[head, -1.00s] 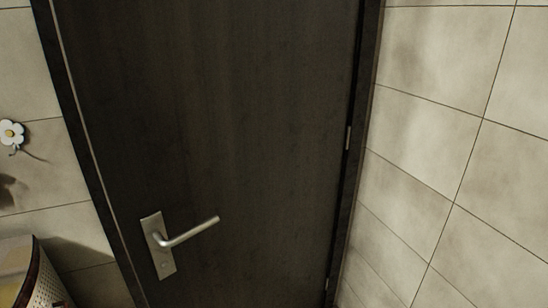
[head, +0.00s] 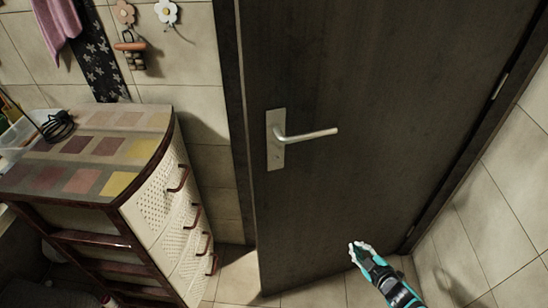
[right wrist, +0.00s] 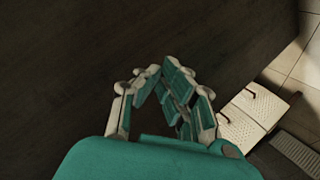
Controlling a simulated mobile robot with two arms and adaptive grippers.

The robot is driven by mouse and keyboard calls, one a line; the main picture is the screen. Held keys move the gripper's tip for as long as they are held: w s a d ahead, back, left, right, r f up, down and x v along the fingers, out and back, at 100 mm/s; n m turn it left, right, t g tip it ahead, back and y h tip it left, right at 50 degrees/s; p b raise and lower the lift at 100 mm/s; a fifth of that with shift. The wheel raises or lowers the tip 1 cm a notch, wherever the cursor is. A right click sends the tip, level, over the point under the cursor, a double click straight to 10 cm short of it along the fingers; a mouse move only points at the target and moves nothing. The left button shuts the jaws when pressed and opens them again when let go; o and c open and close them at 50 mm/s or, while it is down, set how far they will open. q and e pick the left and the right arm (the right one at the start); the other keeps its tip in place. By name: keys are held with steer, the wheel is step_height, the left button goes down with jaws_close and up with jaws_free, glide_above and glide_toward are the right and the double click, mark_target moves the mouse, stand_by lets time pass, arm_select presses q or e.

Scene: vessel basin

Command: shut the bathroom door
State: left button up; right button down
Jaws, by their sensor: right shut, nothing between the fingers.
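The dark brown bathroom door (head: 390,130) fills the middle and right of the head view, with its silver lever handle (head: 305,134) near the left edge. Its lower left corner stands out in front of the dark frame (head: 230,90), so it looks slightly ajar. My right gripper (head: 360,247) is low in front of the door, right of and below the handle. In the right wrist view its fingers (right wrist: 158,75) are closed together and empty, facing the dark door surface. I cannot tell whether they touch it. My left gripper is not in view.
A drawer cabinet (head: 160,215) with a patterned top stands left of the door, its handles facing the door side. A tiled wall (head: 500,190) closes off the right. Flower hooks (head: 166,12) and a pink towel (head: 58,22) hang at upper left. Tiled floor shows below the door.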

steer(key=w+a+r+n+y, duration=0.1)
steer(key=a+r+n+y, duration=0.25)
steer(key=r, duration=0.55)
steer(key=w+a+r+n+y, duration=0.15)
steer(key=a+r+n, duration=0.25)
steer(key=r, duration=0.4)
steer(key=a+r+n+y, duration=0.4)
steer(key=r, duration=0.5)
steer(key=s+a+r+n+g+y, duration=0.3)
steer(key=s+a+r+n+g, duration=0.2)
steer(key=s+r+n, duration=0.25)
steer(key=p, duration=0.3)
glide_toward(254, 153)
steer(key=s+a, duration=0.2)
steer(key=a, duration=0.1)
steer(key=shift+w+a, duration=0.25)
steer(key=shift+w, duration=0.45)
steer(key=shift+w+a, duration=0.25)
steer(key=shift+w, duration=0.4)
steer(key=shift+w+a, duration=0.25)
steer(key=shift+w, duration=0.45)
